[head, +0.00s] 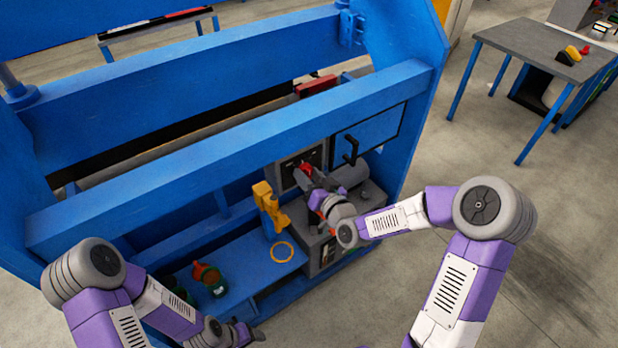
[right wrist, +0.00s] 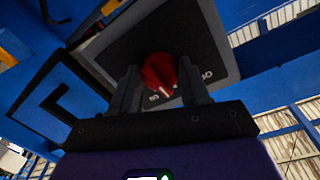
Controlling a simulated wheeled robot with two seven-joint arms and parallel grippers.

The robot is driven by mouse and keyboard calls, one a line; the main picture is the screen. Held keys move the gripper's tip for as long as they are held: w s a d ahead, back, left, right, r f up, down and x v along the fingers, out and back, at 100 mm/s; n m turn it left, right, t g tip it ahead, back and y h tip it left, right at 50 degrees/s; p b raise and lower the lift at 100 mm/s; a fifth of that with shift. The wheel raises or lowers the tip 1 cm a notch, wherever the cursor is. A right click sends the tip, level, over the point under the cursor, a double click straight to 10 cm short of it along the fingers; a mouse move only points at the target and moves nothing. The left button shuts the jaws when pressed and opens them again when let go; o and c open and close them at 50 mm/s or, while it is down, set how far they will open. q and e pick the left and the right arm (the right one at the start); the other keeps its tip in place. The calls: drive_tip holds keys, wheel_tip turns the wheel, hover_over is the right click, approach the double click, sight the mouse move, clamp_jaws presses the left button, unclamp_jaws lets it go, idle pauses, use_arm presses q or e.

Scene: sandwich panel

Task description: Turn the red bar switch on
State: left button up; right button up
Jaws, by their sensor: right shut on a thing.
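The red bar switch (right wrist: 159,72) sits on a dark square plate with a grey frame (right wrist: 225,45) in the right wrist view. In the head view the switch (head: 307,168) shows small on its panel, partly hidden by my gripper. My right gripper (right wrist: 158,80) has its two fingers on either side of the red bar and is shut on it; the gripper also shows in the head view (head: 308,176). White marks on the plate are partly covered, so the switch's setting is hard to read. My left gripper (head: 250,335) is low at the front, away from the panel; its fingers are too unclear to judge.
A blue machine frame (head: 230,120) surrounds the panel, with a crossbar above it. A blue door with a black handle (head: 350,147) is right of the switch. A yellow device (head: 268,205) and several small items on a blue shelf (head: 245,265) are left.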

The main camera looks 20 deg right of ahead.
drive_tip(key=m, duration=0.4)
drive_tip(key=shift+g, duration=0.3)
drive_tip(key=shift+m+y+p, duration=0.5)
drive_tip(key=shift+m+p, duration=0.15)
drive_tip(key=shift+m, duration=1.85)
drive_tip(key=o, duration=1.1)
drive_tip(key=shift+r, duration=0.1)
drive_tip(key=shift+c, duration=0.2)
drive_tip(key=shift+s+d, duration=0.1)
drive_tip(key=p+v, duration=0.1)
drive_tip(key=v, duration=0.6)
drive_tip(key=shift+s, duration=0.15)
